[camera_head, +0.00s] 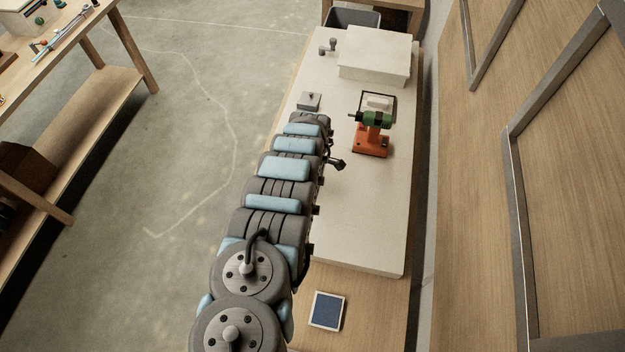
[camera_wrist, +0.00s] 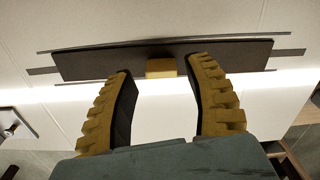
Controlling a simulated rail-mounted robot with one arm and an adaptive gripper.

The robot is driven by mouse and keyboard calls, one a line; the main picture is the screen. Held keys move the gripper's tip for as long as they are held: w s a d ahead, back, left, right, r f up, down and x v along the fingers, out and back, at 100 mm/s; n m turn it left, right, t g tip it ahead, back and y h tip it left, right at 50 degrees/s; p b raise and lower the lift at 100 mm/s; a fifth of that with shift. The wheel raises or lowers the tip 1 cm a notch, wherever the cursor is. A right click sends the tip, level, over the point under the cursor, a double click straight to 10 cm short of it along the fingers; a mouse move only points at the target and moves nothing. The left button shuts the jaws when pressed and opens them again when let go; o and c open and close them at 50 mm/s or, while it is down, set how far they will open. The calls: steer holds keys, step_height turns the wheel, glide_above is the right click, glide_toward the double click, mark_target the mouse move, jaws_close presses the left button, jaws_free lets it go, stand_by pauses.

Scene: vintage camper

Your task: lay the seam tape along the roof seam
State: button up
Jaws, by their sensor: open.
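A long dark strip (camera_wrist: 225,54), which looks like the seam tape, lies across the upper wrist view against a pale panel. A small tan block (camera_wrist: 161,67) sits at its middle. Thin grey lines (camera_wrist: 290,54) run nearly parallel to the strip and show past its ends, along what looks like the seam. My gripper (camera_wrist: 159,74) is open, with its yellow-ridged fingers on either side of the block. I see gaps between block and fingers. Whether the strip touches the panel I cannot tell. The head view does not clearly show the strip or my gripper's fingers.
In the head view, an orange and green tool (camera_head: 370,138) stands on the pale bench top (camera_head: 370,230), right of my arm. A white box (camera_head: 375,56) is at the far end. A small blue panel (camera_head: 327,311) lies nearer. Wooden shelving (camera_head: 95,105) stands left across open floor.

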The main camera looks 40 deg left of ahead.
steer(key=shift+s+r, duration=0.1)
steer(key=shift+r, duration=5.1)
